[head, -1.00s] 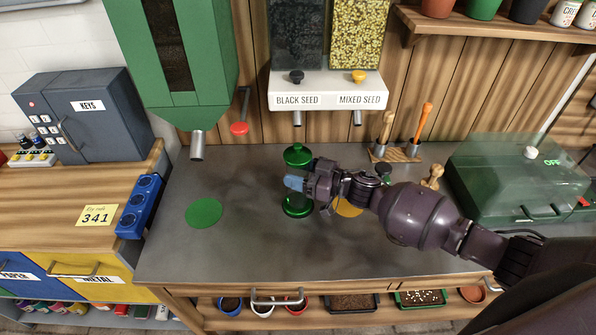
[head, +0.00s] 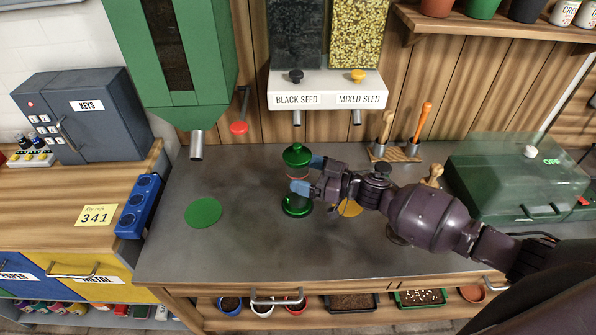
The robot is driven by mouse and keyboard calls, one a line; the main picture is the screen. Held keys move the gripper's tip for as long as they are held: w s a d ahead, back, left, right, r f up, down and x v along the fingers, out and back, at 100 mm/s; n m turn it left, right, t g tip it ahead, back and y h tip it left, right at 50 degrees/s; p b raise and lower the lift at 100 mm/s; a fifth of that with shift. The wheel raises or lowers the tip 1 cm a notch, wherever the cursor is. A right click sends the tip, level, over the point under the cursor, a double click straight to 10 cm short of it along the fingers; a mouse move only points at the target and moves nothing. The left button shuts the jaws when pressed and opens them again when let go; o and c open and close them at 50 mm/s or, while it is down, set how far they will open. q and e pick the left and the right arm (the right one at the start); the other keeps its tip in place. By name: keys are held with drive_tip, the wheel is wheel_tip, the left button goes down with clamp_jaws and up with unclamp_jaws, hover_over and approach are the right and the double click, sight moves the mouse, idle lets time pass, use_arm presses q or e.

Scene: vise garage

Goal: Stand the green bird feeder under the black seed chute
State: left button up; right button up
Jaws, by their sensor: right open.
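The green bird feeder (head: 297,156) stands upright on the grey worktop, with a green cap, a clear middle and a round green base. In the picture it is below the black seed chute (head: 296,117), the left spout under the white dispenser panel. My right gripper (head: 308,175) is at the feeder's right side, its blue-tipped fingers spread, one near the cap and one in front of the body. It is open; whether a fingertip still touches the feeder I cannot tell. My left gripper is not in view.
The mixed seed spout (head: 357,117) hangs to the right. A yellow disc (head: 349,208) lies partly behind my gripper. A green disc (head: 203,212) lies on the left of the worktop (head: 240,250). Handled tools (head: 422,122) stand behind my arm; a green lidded box (head: 520,180) is at right.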

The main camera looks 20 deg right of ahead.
drive_tip(key=v, duration=1)
drive_tip(key=shift+b, duration=0.4)
